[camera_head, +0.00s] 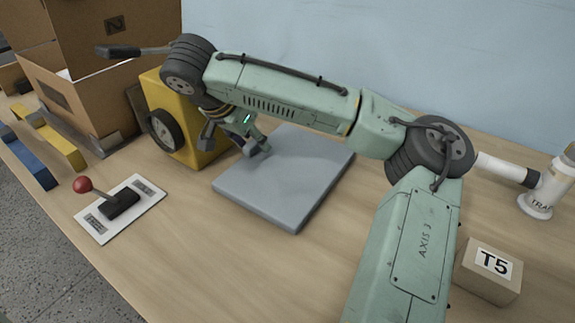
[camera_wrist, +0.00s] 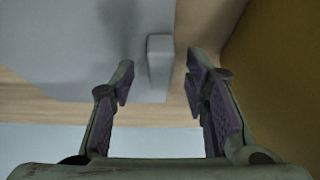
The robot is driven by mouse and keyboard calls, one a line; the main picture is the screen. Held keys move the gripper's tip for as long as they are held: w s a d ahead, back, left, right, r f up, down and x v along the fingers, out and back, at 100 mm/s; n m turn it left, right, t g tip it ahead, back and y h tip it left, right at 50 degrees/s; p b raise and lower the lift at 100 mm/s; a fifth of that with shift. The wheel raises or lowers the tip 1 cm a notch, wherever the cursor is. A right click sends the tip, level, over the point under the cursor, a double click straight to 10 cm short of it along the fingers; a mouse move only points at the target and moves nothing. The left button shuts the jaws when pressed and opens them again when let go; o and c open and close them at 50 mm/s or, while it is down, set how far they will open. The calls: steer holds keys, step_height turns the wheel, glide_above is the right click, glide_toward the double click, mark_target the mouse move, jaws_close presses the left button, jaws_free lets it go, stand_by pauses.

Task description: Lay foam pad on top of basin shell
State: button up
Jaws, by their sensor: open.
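A flat grey square slab, which looks like the foam pad (camera_head: 300,185), lies on the wooden table below my arm. In the wrist view the grey pad (camera_wrist: 60,60) fills the upper left, with a small raised grey tab (camera_wrist: 159,62) at its edge. My gripper (camera_head: 258,150) is over the pad's left-back edge, beside the yellow box. In the wrist view my gripper (camera_wrist: 158,85) is open, its fingers on either side of the tab with gaps. I cannot make out a basin shell; my arm hides part of the table.
A yellow box with a dial (camera_head: 181,110) stands close left of my gripper. A red-knobbed lever plate (camera_head: 140,195) lies front left, cardboard boxes (camera_head: 75,110) behind it. A T5 box (camera_head: 490,272) and white pipe fitting (camera_head: 545,195) are right. The table's front middle is clear.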

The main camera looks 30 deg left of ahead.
steer(key=shift+c, duration=0.3)
jaws_close()
stand_by(0.5)
